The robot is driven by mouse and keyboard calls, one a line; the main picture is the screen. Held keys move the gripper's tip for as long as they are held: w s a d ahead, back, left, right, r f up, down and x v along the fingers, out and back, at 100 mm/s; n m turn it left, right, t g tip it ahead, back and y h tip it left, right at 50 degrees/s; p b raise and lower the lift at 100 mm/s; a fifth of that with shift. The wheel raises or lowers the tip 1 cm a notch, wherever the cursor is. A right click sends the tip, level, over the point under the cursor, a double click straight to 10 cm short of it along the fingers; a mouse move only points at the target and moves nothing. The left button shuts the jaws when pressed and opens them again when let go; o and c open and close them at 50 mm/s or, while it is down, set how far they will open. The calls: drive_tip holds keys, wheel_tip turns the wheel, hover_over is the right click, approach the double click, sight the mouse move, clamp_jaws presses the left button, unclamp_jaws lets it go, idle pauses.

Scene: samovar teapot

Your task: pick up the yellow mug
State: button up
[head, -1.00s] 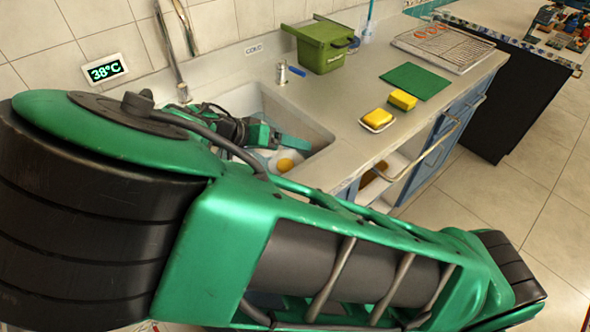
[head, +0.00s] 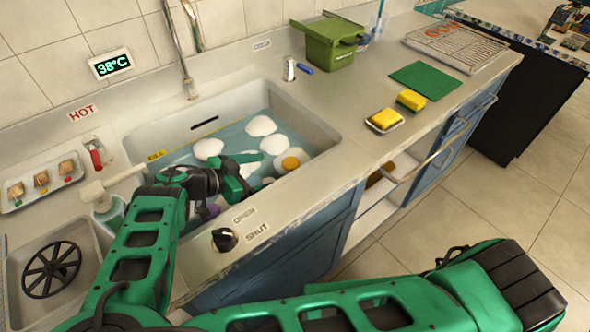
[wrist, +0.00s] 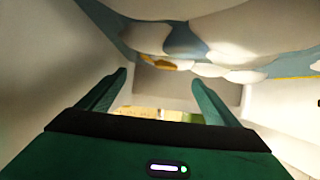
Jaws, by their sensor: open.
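A round yellow-orange patch (head: 290,163), apparently the yellow mug, shows among white foam in the sink's water, near the front wall. Its handle and lower part cannot be made out. My gripper (head: 243,168) is over the sink, left of the patch and apart from it. In the wrist view my gripper (wrist: 160,90) has its two green fingers wide apart with nothing between them. There a yellow patch (wrist: 158,62) lies beyond the fingertips, partly covered by foam.
The sink (head: 322,138) has raised walls around the water. A purple thing (head: 209,211) is partly hidden by my arm. Yellow sponges (head: 385,118) lie on the counter to the right. A tap stands behind the sink, and a black knob (head: 225,239) is on the front ledge.

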sight(288, 168)
drive_tip(key=shift+x, duration=4.35)
drive_tip(key=shift+a+f, duration=0.1)
drive_tip(key=shift+a, duration=0.05)
drive_tip(key=shift+c, duration=0.6)
drive_tip(key=c, duration=1.1)
